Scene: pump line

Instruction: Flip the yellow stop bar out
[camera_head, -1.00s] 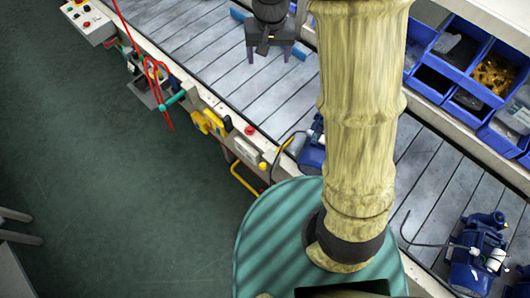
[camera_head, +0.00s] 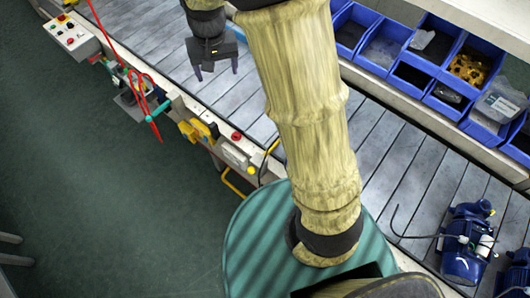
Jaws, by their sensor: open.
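Yellow parts (camera_head: 200,131) are mounted on the near side rail of the conveyor, left of my arm. A bent yellow bar (camera_head: 237,184) sticks out lower on the same side, near the green round base. I cannot tell for sure which of these is the stop bar. My gripper (camera_head: 216,73) is open and empty, its two dark fingers apart and pointing down over the conveyor slats. In the picture it is above the rail-mounted yellow parts, touching nothing that I can see. My arm covers part of the conveyor.
A control box with buttons (camera_head: 70,36) and a red hose (camera_head: 144,95) are at upper left along the rail. A red button (camera_head: 236,136) sits beside the yellow parts. A blue pump (camera_head: 465,243) stands at right; blue bins (camera_head: 468,68) line the back. The left floor is open.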

